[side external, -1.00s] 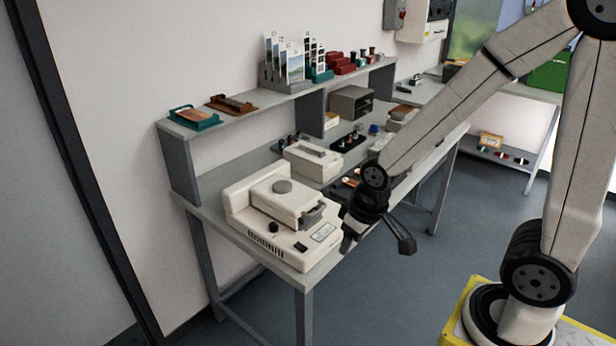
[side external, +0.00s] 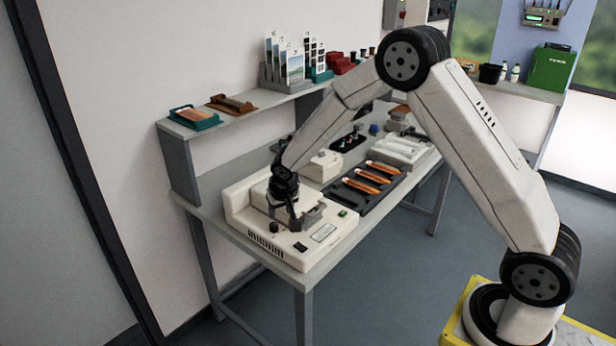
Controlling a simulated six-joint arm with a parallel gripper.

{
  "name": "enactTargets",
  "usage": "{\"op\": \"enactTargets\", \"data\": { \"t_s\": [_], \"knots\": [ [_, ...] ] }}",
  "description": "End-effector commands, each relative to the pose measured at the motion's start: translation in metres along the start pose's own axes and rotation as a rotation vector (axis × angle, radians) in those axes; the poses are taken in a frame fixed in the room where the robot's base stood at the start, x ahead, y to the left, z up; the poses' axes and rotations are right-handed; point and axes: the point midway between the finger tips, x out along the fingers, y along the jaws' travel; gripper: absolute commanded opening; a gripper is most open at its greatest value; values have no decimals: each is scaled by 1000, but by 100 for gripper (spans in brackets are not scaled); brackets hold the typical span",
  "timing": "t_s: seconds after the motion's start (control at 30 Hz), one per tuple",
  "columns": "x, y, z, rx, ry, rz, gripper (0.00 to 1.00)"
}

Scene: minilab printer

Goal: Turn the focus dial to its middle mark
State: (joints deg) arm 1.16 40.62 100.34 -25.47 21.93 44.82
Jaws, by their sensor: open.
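A cream printer (side external: 262,246) stands at the near left end of the bench. A small black knob (side external: 273,227) stands on its front panel; I cannot tell whether this is the focus dial, and its marks are too small to read. A round grey disc on the printer's lid is hidden now behind my wrist. My gripper (side external: 294,221) is open and points down over the lid, close to the dark front latch (side external: 313,216) and to the right of the knob. I cannot tell whether it touches the printer.
A black tray with orange strips (side external: 367,181) lies right of the printer. A small cream box (side external: 323,165) stands behind the printer. The shelf (side external: 240,119) above holds a teal tray (side external: 195,118), a brown tray (side external: 231,104) and upright prints (side external: 285,60). Free room lies in front of the bench.

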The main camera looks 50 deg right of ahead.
Motion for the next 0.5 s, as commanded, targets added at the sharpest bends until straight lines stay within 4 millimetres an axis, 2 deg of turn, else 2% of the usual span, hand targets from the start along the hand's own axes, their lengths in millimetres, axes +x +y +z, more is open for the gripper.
{"op": "enactTargets", "data": {
  "t_s": [0.03, 0.2, 0.5],
  "knots": [
    [8, -2, -5, 14, 5, 4, 52],
    [22, -4, -15, 46, 21, 12, 52],
    [25, -5, -17, 52, 24, 13, 52]
  ]
}}
